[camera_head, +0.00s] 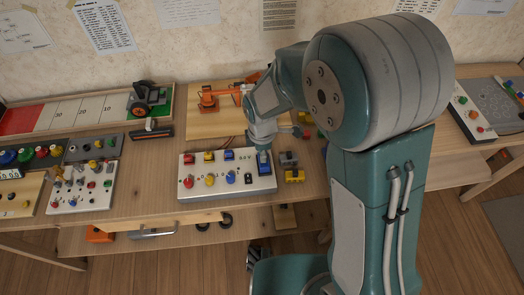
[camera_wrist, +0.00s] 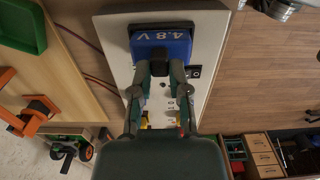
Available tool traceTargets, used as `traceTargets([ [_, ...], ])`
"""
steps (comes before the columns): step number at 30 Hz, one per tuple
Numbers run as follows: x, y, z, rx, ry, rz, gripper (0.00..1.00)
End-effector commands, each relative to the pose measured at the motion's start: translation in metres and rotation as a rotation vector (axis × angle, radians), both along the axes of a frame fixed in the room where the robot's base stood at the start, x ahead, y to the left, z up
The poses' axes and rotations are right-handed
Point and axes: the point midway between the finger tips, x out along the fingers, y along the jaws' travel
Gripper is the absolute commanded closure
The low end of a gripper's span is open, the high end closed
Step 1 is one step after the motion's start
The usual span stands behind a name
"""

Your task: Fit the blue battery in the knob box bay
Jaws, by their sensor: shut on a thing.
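The knob box (camera_head: 225,186) is a pale panel with red, yellow and blue knobs on the table; its pale face also fills the middle of the wrist view (camera_wrist: 115,42). The blue battery (camera_head: 264,164), marked 4.8V, is at the right end of the box. In the wrist view the battery (camera_wrist: 160,47) lies over the box face, at the fingertips. My gripper (camera_wrist: 161,70) is shut on the battery's near edge; in the head view my gripper (camera_head: 263,148) is just above it. The bay is hidden under the battery, so I cannot tell how deep the battery sits.
Grey (camera_head: 288,158) and yellow (camera_head: 294,176) blocks stand close to the right of the box. An orange toy arm (camera_head: 210,98) stands on a wooden board behind it. Panels with knobs and switches (camera_head: 82,188) lie to the left. Bare table separates them from the box.

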Motion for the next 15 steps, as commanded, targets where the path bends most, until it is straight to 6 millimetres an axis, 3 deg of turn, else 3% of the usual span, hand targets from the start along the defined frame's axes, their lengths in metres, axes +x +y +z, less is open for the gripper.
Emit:
traceTargets([
  [15,-0.0003,-0.0001,-0.0032,0.000,0.001,0.000,1.00],
])
